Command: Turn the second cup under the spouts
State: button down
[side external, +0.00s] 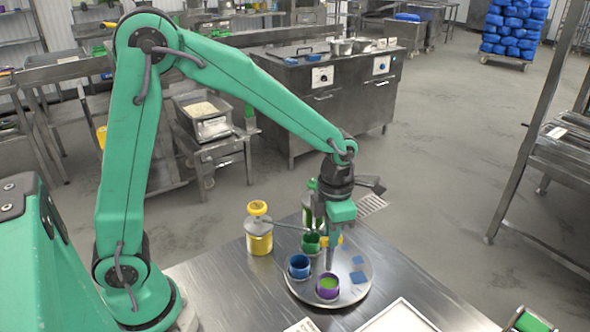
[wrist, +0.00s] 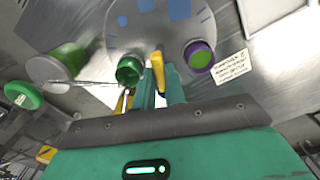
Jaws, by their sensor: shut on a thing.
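A round metal turntable (side external: 294,284) sits on the steel table. It carries a blue cup (side external: 299,267), a purple cup (side external: 327,287) with green contents, and a green cup (side external: 310,243). My gripper (side external: 330,264) points down over its middle, between the cups. In the wrist view, my gripper (wrist: 160,82) is shut on an upright yellow piece (wrist: 157,72). The green cup (wrist: 130,70) is left of it and the purple cup (wrist: 200,55) is right. The blue cup does not show there. A yellow pump dispenser (side external: 259,236) stands left, its thin spout reaching towards the green cup.
A green dispenser (side external: 312,205) stands behind the turntable, partly hidden by my gripper. Blue squares (side external: 358,261) mark the turntable's right part. A white-framed tray (side external: 398,316) and a printed card (side external: 301,325) lie near the front edge. The table's left part is clear.

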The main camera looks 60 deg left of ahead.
jog(key=shift+a+r, duration=0.1)
dwell(0.5)
jog(key=c, duration=1.5)
grip_release()
jog(key=shift+o, duration=0.2)
jog(key=shift+r, duration=3.9)
